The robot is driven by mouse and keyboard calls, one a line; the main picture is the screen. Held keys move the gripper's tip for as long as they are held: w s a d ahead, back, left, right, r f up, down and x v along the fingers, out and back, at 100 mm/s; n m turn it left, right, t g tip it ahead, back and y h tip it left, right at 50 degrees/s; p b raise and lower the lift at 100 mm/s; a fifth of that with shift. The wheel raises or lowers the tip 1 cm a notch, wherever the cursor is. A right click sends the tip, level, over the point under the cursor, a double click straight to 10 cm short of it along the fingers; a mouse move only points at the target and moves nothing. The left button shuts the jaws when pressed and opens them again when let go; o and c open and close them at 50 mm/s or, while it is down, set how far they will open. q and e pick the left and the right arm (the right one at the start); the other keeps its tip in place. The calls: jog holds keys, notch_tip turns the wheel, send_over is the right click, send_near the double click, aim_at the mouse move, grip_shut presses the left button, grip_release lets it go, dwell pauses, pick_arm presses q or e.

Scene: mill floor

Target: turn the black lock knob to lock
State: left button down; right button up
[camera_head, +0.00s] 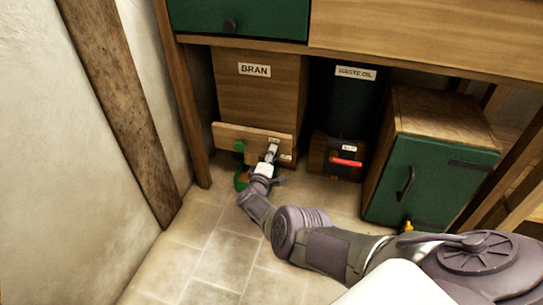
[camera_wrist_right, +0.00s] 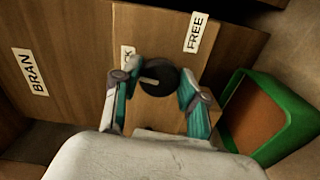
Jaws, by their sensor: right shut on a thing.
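The black lock knob (camera_wrist_right: 158,82) sits on a wooden board (camera_head: 228,136) low on the front of the BRAN bin. It shows between the two teal-padded fingers of my right gripper (camera_wrist_right: 157,92), which is shut on it. A pale mark on the knob points left in the wrist view. A FREE label (camera_wrist_right: 197,32) is above and right of the knob. Another label (camera_wrist_right: 127,57), partly hidden by a finger and ending in K, is above left. In the head view my right gripper (camera_head: 270,155) hides the knob. My left gripper is not in view.
The BRAN bin (camera_head: 257,90) stands under the bench, with a dark WASTE OIL bin (camera_head: 355,98) beside it. A green-edged container (camera_wrist_right: 284,101) is close to my right gripper. A green-door cabinet (camera_head: 430,170) stands right. The tiled floor (camera_head: 220,255) is open at front left.

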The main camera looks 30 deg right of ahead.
jog(key=shift+n, duration=0.7)
jog(key=o, duration=1.1)
